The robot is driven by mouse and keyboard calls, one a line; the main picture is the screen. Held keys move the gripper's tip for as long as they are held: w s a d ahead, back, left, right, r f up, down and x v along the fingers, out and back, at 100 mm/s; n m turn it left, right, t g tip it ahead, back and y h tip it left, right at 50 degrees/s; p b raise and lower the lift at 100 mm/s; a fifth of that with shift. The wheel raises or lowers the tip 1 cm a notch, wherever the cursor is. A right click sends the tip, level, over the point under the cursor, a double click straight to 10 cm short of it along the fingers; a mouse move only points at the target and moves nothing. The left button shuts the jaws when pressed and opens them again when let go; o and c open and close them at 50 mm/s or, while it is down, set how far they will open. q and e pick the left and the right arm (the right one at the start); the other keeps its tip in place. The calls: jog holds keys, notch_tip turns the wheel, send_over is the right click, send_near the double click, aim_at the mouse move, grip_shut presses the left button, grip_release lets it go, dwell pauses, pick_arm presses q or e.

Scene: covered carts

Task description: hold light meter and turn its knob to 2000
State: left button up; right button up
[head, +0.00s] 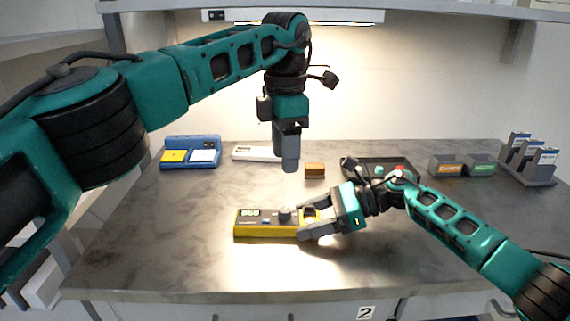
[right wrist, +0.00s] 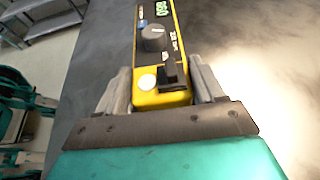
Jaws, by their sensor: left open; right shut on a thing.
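The light meter (head: 268,231) is a yellow-edged box with a dark face and a lit green display; it lies on the table near its front middle. Its round grey knob (head: 285,213) stands up from the face, and the knob shows larger in the right wrist view (right wrist: 154,38). My right gripper (head: 308,222) is shut on the meter's right end, one finger on each side, as the right wrist view (right wrist: 162,92) also shows. My left gripper (head: 290,163) is open and empty, pointing down above the table, behind and above the knob. The knob's exact setting is too small to read.
Behind the meter lie a blue case (head: 190,151) with yellow and white pads, a white strip (head: 256,153), a brown block (head: 315,169) and a dark tray (head: 352,164). At the right stand small bins (head: 447,166) and a rack (head: 528,172). The table's left front is clear.

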dwell(0.3)
jog(key=o, duration=1.3)
